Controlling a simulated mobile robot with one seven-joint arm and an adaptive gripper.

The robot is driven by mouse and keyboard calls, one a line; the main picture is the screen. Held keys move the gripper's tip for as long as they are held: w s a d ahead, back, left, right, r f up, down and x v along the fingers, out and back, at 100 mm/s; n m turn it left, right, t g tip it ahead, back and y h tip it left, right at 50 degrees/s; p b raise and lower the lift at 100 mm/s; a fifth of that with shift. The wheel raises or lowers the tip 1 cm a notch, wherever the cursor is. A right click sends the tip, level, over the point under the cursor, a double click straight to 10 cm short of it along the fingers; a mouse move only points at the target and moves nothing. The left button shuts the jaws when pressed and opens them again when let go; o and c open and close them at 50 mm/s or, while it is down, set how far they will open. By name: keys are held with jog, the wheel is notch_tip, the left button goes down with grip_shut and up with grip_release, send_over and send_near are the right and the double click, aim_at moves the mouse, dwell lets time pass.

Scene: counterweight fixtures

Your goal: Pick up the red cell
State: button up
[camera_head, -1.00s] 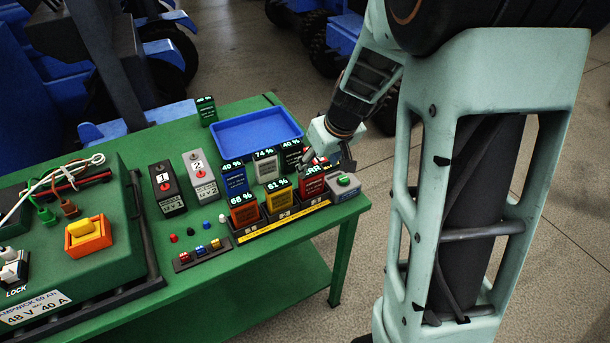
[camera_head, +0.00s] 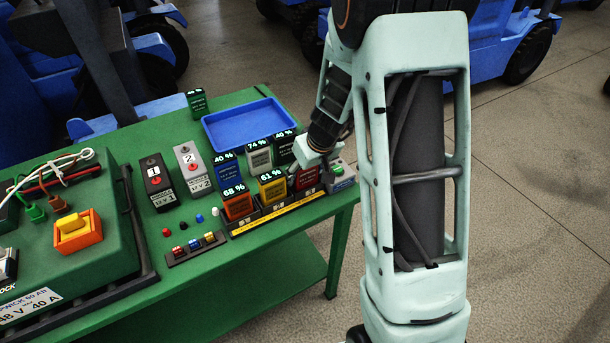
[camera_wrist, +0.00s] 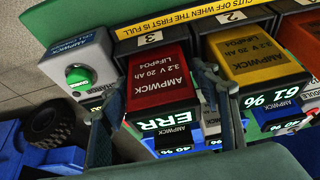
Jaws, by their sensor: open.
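The red cell (camera_head: 307,178) stands in the rightmost slot of the cell row near the table's right end. It also shows in the wrist view (camera_wrist: 158,72), where it is marked AMPWICK 3.2 V 20 Ah and its display reads ERR, at the slot labelled 3. My gripper (camera_head: 318,163) is over the red cell and hides its top in the head view. In the wrist view my gripper (camera_wrist: 157,98) is open, with one finger on each side of the red cell. I cannot tell whether either finger touches it.
A yellow cell (camera_head: 272,188) stands close beside the red one, with an orange cell (camera_head: 238,205) further left. A grey box with a green button (camera_wrist: 80,75) is on the other side. An empty blue tray (camera_head: 250,124) lies behind.

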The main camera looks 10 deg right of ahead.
jog(key=c, duration=1.2)
jog(key=shift+r, duration=0.1)
jog(key=shift+c, duration=0.9)
